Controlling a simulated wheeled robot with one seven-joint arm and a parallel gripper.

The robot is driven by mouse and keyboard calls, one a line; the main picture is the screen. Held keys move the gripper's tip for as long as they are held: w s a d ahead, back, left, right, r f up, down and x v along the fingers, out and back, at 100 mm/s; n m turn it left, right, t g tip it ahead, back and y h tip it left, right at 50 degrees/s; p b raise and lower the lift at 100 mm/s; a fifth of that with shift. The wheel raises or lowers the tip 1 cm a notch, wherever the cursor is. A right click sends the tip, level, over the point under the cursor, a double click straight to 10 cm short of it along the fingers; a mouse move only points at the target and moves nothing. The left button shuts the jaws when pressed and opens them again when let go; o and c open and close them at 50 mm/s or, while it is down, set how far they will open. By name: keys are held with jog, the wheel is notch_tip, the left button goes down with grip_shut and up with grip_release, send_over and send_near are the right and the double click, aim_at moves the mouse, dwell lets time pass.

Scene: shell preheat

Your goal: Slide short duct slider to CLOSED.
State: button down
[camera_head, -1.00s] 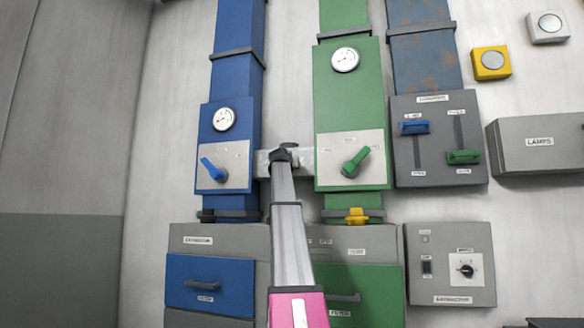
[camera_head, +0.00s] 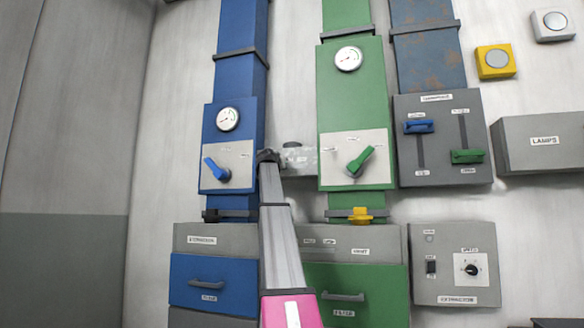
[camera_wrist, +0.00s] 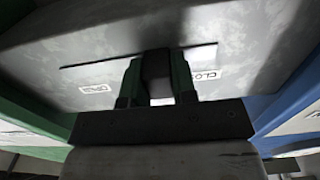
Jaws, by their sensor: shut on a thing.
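The short duct (camera_head: 302,163) is a grey metal piece bridging the blue and green ducts in the head view. It fills much of the upper wrist view (camera_wrist: 240,45). The slider (camera_wrist: 156,66) is a dark block on its face, between a label reading OPEN (camera_wrist: 94,89) on the left and a partly visible label starting CLO (camera_wrist: 205,75) on the right. My gripper (camera_wrist: 155,84) is shut on the slider, one green-padded finger on each side. In the head view my gripper (camera_head: 268,156) is at the duct's left part, beside the blue panel, and hides the slider.
The blue panel (camera_head: 229,166) with its blue lever stands close left of my gripper. The green panel (camera_head: 356,160) with its green lever is to the right. A grey box with two sliders (camera_head: 441,138) is further right. Drawers (camera_head: 212,285) lie below.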

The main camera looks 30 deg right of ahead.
jog(key=shift+w+a, duration=1.35)
jog(key=shift+w, duration=0.05)
jog(key=c, duration=0.9)
grip_release()
jog(key=shift+w+a, duration=0.1)
jog(key=shift+a, duration=0.05)
jog(key=v, duration=1)
jog(key=shift+s+a, duration=0.2)
jog(key=shift+s, duration=0.1)
jog(key=shift+s+a, duration=0.1)
